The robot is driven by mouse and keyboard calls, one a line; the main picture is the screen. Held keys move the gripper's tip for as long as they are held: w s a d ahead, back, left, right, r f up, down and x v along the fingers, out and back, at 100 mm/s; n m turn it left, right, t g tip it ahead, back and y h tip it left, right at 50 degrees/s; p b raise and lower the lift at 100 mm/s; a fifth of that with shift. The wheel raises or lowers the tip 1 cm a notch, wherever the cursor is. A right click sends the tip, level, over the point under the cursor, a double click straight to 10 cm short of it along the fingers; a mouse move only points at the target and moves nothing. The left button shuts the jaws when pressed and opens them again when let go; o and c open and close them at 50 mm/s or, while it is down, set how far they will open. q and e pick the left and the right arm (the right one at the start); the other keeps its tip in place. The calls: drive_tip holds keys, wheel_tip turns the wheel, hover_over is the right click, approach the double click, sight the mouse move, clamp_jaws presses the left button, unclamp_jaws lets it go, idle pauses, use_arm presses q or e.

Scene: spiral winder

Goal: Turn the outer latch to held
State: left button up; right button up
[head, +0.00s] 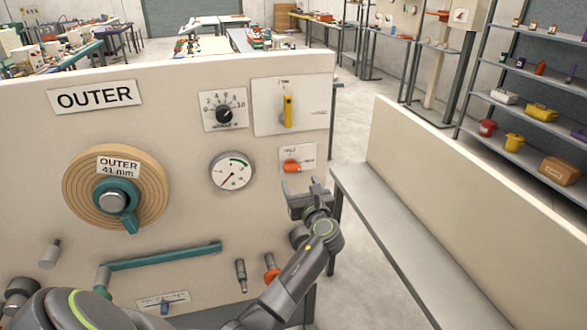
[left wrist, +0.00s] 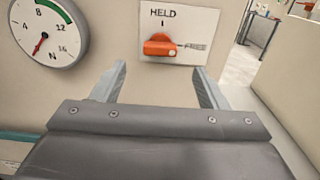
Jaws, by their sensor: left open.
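The outer latch (head: 292,166) is an orange knob on a small white plate, right of the gauge on the panel marked OUTER. In the left wrist view the latch (left wrist: 159,46) lies sideways, with HELD printed above it and FREE to its right. Its handle lies level, in line with the FREE mark rather than the HELD mark. My left gripper (head: 301,186) is open and empty, just below and in front of the latch. In the left wrist view its two fingers (left wrist: 160,72) stand apart, either side of the latch and short of it. My right gripper is not in view.
A round gauge (head: 232,171) is left of the latch. A yellow lever (head: 288,110) and a black dial (head: 223,114) are above. A wooden spool (head: 85,176) and a teal bar (head: 165,256) are further left. The panel's right edge is close to my gripper.

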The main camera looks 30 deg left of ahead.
sight(293, 171)
use_arm(q)
drive_tip(key=x, duration=0.7)
drive_tip(key=shift+w+a+p, duration=0.2)
drive_tip(key=shift+w+p, duration=0.05)
drive_tip(key=shift+p, duration=0.15)
drive_tip(key=c, duration=1)
